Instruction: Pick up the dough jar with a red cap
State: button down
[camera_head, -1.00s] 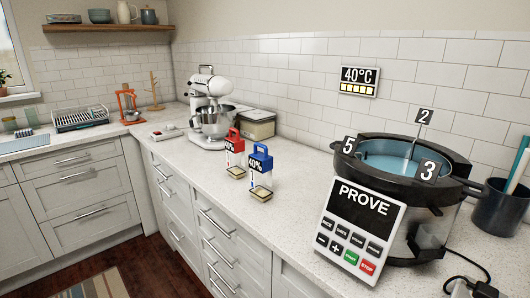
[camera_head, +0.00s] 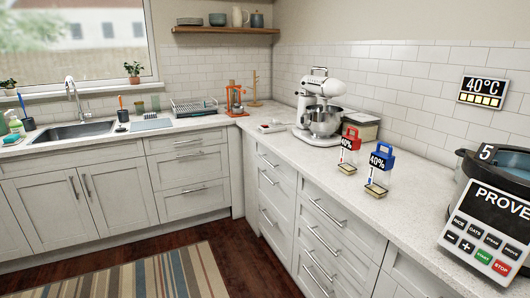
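The dough jar with a red cap (camera_head: 349,151) stands upright on the right-hand counter, in front of the stand mixer. Its cap has a handle, and a label that seems to read 40% is on its front. A similar jar with a blue cap (camera_head: 379,169), labelled 40%, stands just to its right and nearer. A small pale flat piece lies at the foot of each jar. My gripper is not in view.
The stand mixer (camera_head: 320,108) and a lidded box (camera_head: 361,124) stand behind the jars. A cooker marked PROVE (camera_head: 497,207) is at the right edge. Counter (camera_head: 406,205) between jars and cooker is clear. A striped rug (camera_head: 158,277) lies on open floor.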

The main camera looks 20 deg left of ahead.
aim_at(350, 145)
jog(key=u, duration=0.35)
jog(key=k, duration=0.35)
jog(key=u, duration=1.05)
jog(key=i, duration=1.9)
jog(key=z, duration=1.25)
jog(key=i, duration=0.6)
jog(key=z, duration=0.5)
